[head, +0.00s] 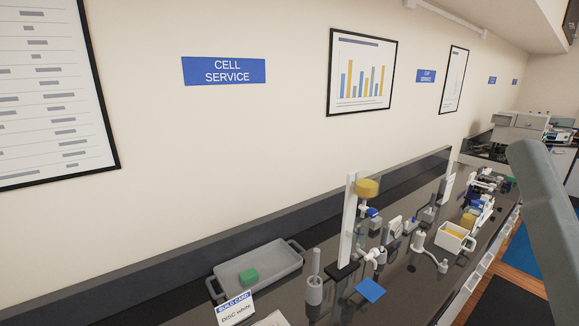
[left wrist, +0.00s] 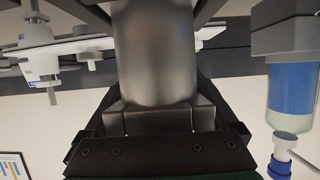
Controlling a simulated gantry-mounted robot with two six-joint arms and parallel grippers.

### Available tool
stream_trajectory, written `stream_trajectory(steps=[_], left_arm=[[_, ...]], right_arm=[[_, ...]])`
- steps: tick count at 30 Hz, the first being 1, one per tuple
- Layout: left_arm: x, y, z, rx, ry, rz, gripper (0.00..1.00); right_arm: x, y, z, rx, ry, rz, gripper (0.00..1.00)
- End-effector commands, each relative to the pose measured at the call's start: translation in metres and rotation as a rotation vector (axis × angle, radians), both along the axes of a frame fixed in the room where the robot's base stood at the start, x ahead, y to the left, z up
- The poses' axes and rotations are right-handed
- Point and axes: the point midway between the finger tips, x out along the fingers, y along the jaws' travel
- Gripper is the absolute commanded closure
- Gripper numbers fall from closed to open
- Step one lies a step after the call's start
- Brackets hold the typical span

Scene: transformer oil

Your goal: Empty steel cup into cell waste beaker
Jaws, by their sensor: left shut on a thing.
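In the left wrist view, which looks upside down, a steel cup (left wrist: 152,50) fills the middle. My left gripper (left wrist: 158,100) is shut around it, with dark jaws on both sides. The cup's mouth and contents are hidden. A clear vessel with blue contents (left wrist: 292,88) and a grey end is to the right, apart from the cup. I cannot tell whether it is the waste beaker. The head view shows neither the cup nor a gripper, and I cannot pick out the waste beaker among the small bench items.
Several small items crowd the bench beyond.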

Motion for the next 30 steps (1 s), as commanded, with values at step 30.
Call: stream_trajectory(steps=[30], left_arm=[[0.0, 0.0, 0.053, 0.002, -0.003, -0.001, 1.0]], right_arm=[[0.0, 0.0, 0.047, 0.0, 0.0, 0.0, 0.0]])
